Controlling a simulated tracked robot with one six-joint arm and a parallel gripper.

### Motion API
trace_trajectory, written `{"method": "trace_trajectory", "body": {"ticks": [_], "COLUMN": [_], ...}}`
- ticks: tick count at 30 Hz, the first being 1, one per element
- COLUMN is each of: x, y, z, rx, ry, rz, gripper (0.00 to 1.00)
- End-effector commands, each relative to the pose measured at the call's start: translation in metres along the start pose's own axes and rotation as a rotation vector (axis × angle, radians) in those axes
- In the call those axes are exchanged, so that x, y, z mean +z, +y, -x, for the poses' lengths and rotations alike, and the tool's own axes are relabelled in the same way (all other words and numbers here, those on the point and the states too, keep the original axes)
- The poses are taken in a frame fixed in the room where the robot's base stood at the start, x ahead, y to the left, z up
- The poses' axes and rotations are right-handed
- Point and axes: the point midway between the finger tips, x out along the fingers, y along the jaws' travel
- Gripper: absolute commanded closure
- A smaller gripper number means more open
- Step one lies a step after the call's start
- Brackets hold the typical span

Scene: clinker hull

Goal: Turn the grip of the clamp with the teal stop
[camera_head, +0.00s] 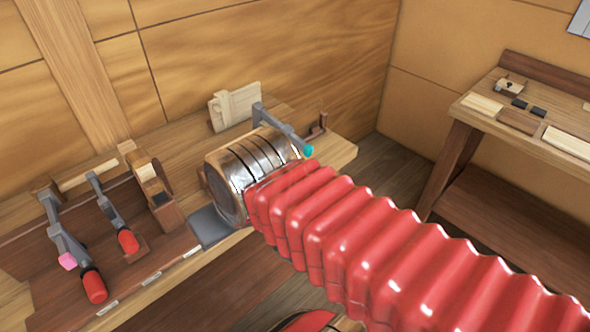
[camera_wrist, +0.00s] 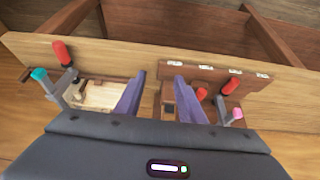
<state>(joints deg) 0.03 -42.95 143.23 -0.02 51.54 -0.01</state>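The clamp with the teal stop shows in the head view as a grey bar (camera_head: 282,127) with the teal stop (camera_head: 308,150) at its end; my arm hides its grip there. In the wrist view the teal stop (camera_wrist: 40,74) and the clamp's red grip (camera_wrist: 62,52) are at the left, by the bench edge. My gripper (camera_wrist: 159,75) has two purple fingers, apart with nothing between them. The clamp is to the left of the fingers in the wrist view, not touching them. In the head view my wrist hides the fingers.
Two other red-gripped clamps stand at the bench's left: one with a pink stop (camera_head: 67,261), one a grey clamp (camera_head: 108,205). A wooden plane-like tool (camera_head: 152,190) is beside them. A pale wooden block (camera_head: 235,106) stands behind my wrist. A side table (camera_head: 517,121) is at right.

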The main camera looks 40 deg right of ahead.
Motion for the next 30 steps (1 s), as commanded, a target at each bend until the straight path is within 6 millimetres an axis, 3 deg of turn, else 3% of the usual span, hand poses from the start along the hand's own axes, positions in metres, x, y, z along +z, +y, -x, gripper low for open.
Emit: {"method": "trace_trajectory", "body": {"ticks": [5, 8, 20, 30], "x": [-0.007, -0.015, -0.039, -0.02], "y": [0.013, 0.035, 0.16, 0.262], "z": [-0.008, -0.02, -0.085, -0.136], "rx": [0.03, 0.073, 0.291, 0.402], "ry": [0.004, 0.009, 0.032, 0.027], "rz": [-0.009, -0.019, -0.024, 0.01], "gripper": [0.63, 0.63, 0.63, 0.63]}}
